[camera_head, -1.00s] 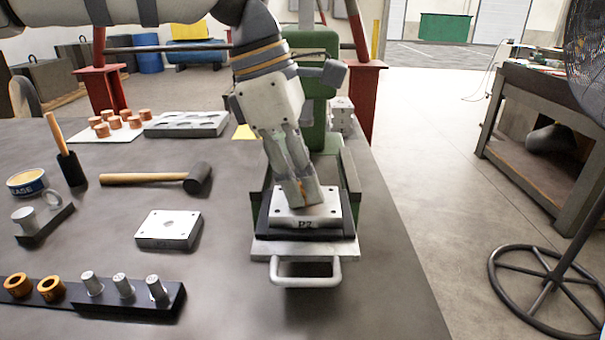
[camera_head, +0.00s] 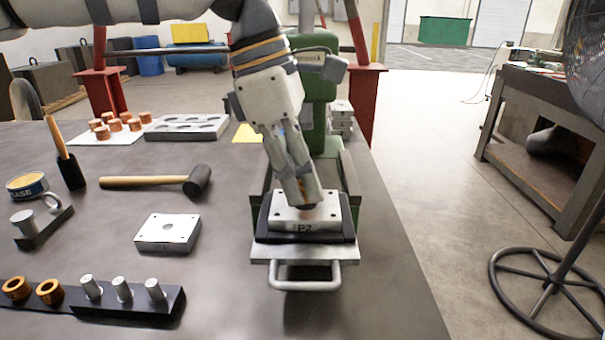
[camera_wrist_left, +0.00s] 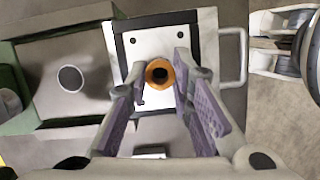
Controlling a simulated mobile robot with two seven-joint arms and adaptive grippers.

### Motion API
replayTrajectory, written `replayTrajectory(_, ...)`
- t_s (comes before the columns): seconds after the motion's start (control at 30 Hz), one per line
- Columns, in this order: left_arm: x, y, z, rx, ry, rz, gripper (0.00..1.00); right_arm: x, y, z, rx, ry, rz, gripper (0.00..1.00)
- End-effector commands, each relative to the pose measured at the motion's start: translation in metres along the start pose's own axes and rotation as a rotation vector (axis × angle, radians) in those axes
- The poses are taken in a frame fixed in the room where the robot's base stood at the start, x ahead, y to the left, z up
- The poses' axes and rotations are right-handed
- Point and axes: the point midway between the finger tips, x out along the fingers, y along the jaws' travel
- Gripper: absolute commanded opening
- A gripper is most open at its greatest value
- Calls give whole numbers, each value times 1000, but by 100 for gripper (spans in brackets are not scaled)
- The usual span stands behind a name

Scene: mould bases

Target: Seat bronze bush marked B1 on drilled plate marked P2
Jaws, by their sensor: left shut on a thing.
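The drilled plate marked P2 (camera_head: 290,217) lies flat in a black holder (camera_head: 345,233) on the metal slide with a handle. It also shows in the left wrist view (camera_wrist_left: 150,43). My left gripper (camera_head: 308,200) points down over the middle of this plate. It is shut on a bronze bush (camera_wrist_left: 159,73), which sits upright between the fingertips with its dark bore facing the wrist camera. The fingers hide most of the bush in the head view. I cannot read its mark, nor tell whether it touches the plate. My right gripper is not in view.
Another drilled plate (camera_head: 168,232) lies left of the slide. A mallet (camera_head: 150,182) and a black rack (camera_head: 130,298) with pins and bronze rings are further left. The green press (camera_head: 322,110) stands behind my gripper. The slide's handle (camera_head: 305,275) sticks out in front.

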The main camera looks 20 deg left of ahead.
Motion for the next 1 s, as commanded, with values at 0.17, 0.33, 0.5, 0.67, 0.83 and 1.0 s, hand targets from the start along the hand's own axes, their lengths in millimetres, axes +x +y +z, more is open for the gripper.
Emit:
replayTrajectory(0.17, 0, 0, 0, 0, 0, 1, 0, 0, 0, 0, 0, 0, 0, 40)
replayTrajectory(0.33, 0, 0, 0, 0, 0, 1, 0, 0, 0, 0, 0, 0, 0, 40)
replayTrajectory(0.5, 0, 0, 0, 0, 0, 0, 0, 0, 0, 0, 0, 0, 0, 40)
replayTrajectory(0.67, 1, 0, 0, 0, 0, 0, 0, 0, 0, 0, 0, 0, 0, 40)
replayTrajectory(0.83, 4, 0, -1, 0, -1, 0, 0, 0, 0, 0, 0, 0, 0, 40)
replayTrajectory(1.0, 7, 0, -2, 0, 0, 0, 0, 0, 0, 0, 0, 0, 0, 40)
